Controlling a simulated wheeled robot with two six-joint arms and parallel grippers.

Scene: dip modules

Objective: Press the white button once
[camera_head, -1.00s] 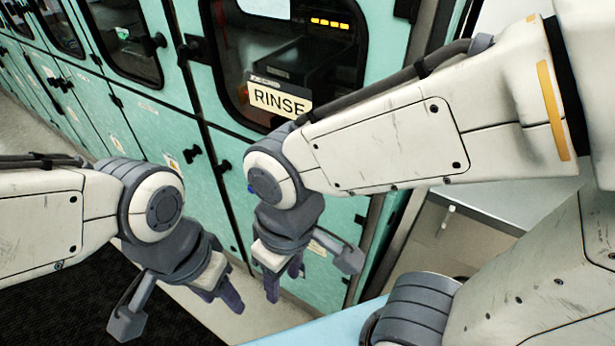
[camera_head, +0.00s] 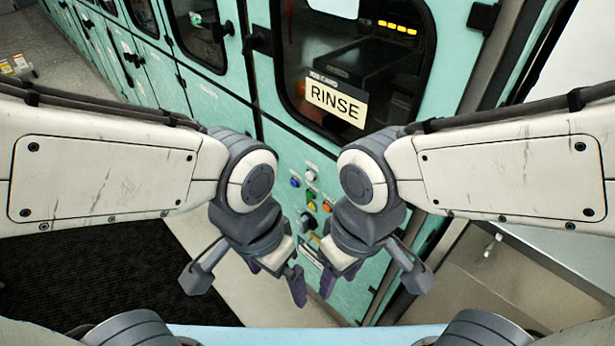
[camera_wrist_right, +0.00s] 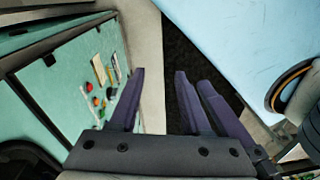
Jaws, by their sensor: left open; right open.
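The white button (camera_head: 311,175) is a small round knob at the top of a button cluster on the teal cabinet below the RINSE window. It shows between my two wrists in the head view. My left gripper (camera_head: 277,280) is open and empty, lower left of the button in the picture. My right gripper (camera_head: 340,278) is open and empty, lower right of it. Neither appears to touch the panel. In the right wrist view my right gripper (camera_wrist_right: 158,88) points past the panel, whose buttons lie to the left; I cannot single out the white one there.
Blue (camera_head: 295,181), orange (camera_head: 326,207) and other coloured buttons crowd around the white one. The RINSE label (camera_head: 338,103) sits on the window above. A pale blue surface (camera_head: 300,334) lies at the front. A dark floor mat (camera_head: 120,270) lies at left.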

